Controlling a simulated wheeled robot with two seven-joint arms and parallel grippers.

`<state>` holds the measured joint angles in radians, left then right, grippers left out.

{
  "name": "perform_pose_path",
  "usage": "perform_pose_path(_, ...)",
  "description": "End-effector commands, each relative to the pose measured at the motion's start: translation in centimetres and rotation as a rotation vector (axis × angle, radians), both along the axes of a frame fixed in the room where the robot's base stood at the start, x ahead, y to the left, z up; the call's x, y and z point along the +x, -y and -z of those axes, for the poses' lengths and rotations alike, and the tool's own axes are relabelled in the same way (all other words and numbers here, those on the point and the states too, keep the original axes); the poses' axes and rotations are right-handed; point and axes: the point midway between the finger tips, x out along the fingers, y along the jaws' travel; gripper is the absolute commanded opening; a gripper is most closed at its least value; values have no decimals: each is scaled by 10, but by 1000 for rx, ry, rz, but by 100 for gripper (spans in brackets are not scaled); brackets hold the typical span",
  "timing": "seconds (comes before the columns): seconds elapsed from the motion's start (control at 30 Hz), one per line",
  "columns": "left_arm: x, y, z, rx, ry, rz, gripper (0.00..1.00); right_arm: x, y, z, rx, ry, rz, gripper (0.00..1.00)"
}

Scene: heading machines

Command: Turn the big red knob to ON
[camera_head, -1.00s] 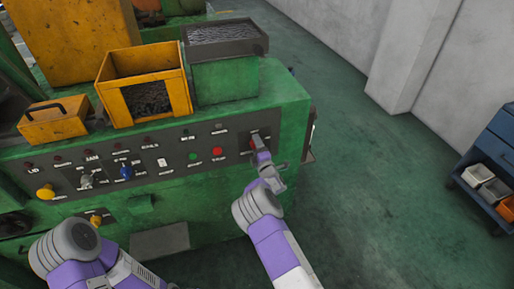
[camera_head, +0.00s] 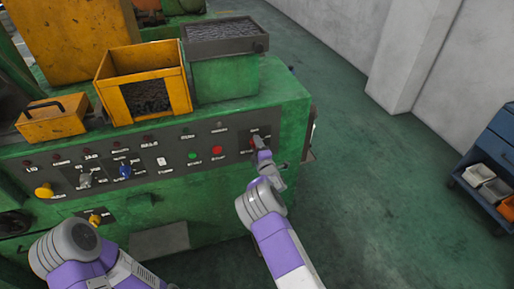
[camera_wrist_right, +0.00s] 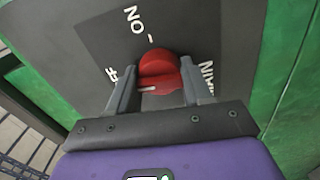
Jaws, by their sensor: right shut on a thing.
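The big red knob (camera_wrist_right: 160,62) is on a dark label plate (camera_wrist_right: 95,40) in the right wrist view. "ON" is printed above it, part of "OFF" to its left and part of "MAIN" to its right. The white mark on its grip bar points left, toward the "OFF" side. My right gripper (camera_wrist_right: 158,88) is shut on the knob, one finger on each side of the bar. In the head view, my right gripper (camera_head: 259,146) is at the right end of the machine's control panel and mostly covers the knob. My left arm shows at lower left, but its gripper is not visible.
Yellow and green bins stand on top. Open floor (camera_head: 390,200) lies right, with a blue cart (camera_head: 490,150) at the edge.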

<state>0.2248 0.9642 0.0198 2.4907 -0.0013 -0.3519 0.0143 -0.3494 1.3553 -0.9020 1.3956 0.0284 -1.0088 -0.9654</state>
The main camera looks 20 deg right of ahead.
Motion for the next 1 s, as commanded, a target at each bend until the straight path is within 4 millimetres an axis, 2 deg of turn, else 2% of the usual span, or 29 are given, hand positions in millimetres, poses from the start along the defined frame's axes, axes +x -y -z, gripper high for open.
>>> perform_pose_path(1.0,0,0,114,0,0,0,0,0,3,4,929,-28,2,19)
